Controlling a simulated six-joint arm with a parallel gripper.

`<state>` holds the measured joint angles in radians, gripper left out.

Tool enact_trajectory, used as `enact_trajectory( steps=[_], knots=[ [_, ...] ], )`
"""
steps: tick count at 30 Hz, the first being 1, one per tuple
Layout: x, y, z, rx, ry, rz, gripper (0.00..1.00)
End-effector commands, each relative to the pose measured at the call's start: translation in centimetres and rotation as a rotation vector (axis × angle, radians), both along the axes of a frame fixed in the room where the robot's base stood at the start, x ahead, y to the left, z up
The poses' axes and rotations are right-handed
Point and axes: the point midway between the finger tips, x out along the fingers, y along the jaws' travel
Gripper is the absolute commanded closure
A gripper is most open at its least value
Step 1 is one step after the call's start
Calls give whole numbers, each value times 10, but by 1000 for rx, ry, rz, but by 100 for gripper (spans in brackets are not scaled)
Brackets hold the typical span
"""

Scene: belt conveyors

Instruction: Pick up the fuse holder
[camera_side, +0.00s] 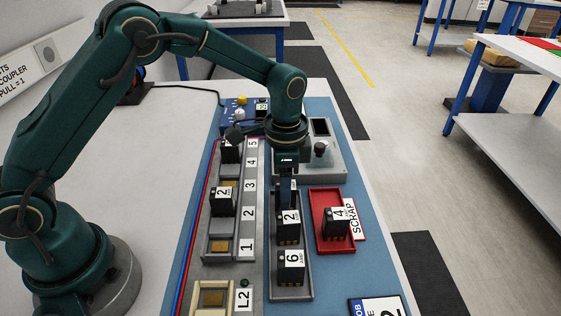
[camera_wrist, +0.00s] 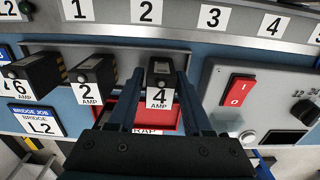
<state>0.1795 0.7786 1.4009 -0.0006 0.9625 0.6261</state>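My gripper (camera_side: 287,200) points down over the grey tray (camera_side: 276,287), behind a black fuse holder labelled 2 (camera_side: 289,226) and one labelled 6 (camera_side: 291,266). In the wrist view, its two fingers (camera_wrist: 163,78) stand apart on either side of a black fuse holder labelled 4 AMP (camera_wrist: 160,98). I see no clear contact. The 2 AMP holder (camera_wrist: 88,90) and the 6 AMP holder (camera_wrist: 30,80) stand to its left. In the side view, a fuse holder labelled 4 (camera_side: 336,221) stands in the red scrap tray (camera_side: 345,246).
A numbered rail (camera_side: 216,228) left of the grey tray holds another fuse holder labelled 2 (camera_side: 222,198). Behind the red tray is a grey control box (camera_side: 333,168) with a knob; the wrist view shows its red rocker switch (camera_wrist: 236,91). A job card (camera_side: 377,307) lies at the front.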

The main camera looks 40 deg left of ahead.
Motion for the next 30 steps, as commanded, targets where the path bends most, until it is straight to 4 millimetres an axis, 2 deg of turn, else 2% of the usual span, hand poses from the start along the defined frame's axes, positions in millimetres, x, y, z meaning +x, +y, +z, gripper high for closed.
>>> enact_trajectory(
  steps=[1, 3, 16, 20, 24, 30],
  knots=[
    [0, 0, 0, 0, 0, 0, 73],
    [0, 0, 0, 0, 0, 0, 100],
    [1, 0, 7, 0, -3, 0, 100],
    [1, 0, 20, -1, -5, 0, 100],
    [2, 0, 46, -1, -8, 0, 100],
    [-10, 46, 70, 1, -5, 9, 100]
  ],
)
